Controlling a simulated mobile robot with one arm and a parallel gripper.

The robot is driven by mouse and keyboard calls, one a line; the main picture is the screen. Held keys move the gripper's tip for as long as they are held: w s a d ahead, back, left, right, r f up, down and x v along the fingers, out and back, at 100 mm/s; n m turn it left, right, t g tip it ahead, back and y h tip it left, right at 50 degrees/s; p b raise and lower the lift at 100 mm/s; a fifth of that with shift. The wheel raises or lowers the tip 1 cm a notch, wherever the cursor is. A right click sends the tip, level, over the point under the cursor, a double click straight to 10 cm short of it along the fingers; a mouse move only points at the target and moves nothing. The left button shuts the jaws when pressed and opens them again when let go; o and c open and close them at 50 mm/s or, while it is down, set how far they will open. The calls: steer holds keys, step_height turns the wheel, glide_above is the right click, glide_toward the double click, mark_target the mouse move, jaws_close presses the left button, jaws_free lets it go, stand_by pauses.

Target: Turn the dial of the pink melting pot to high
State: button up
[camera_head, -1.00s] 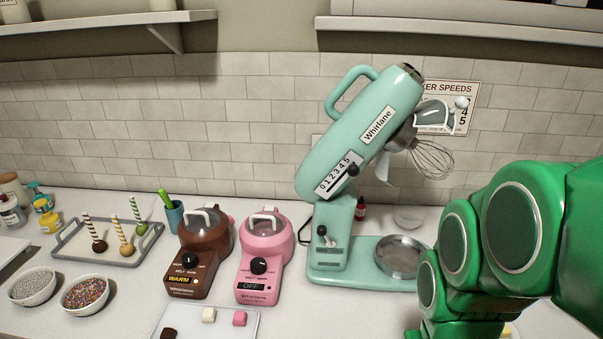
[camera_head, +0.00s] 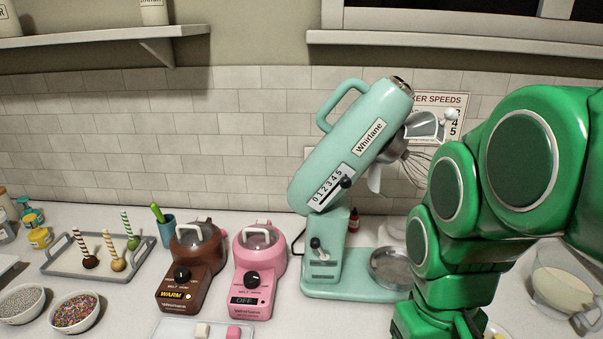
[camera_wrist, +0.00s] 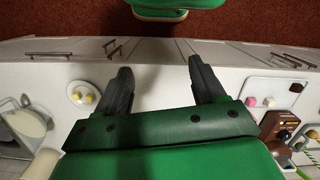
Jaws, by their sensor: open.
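The pink melting pot (camera_head: 260,250) stands on the counter left of the mint mixer, lid on. Its black dial (camera_head: 252,279) is on the sloped front, above a small display (camera_head: 245,300) that reads OFF. My gripper (camera_wrist: 160,65) shows in the wrist view with its two dark fingers wide apart and nothing between them. It is over the counter's front edge, away from the pot. In the head view my green arm comes down at the right, and the fingers are out of frame. I cannot make out the pink pot in the wrist view.
A brown melting pot (camera_head: 190,263), display WARM, stands close left of the pink one. The mint mixer (camera_head: 352,150), head tilted up, stands close right. A white tray (camera_head: 175,328) with blocks lies in front. Sprinkle bowls (camera_head: 75,312) and a cake-pop tray (camera_head: 62,268) are further left.

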steer(key=w+a+r+n, duration=0.2)
steer(key=w+a+n, duration=0.2)
steer(key=w+n, duration=0.4)
steer(key=n+t, duration=0.2)
steer(key=n, duration=2.4)
glide_above(251, 276)
step_height(251, 276, down, 3)
steer(key=shift+f, duration=7.25)
steer(key=c, duration=1.1)
steer(key=shift+o, duration=0.2)
steer(key=shift+m, duration=0.3)
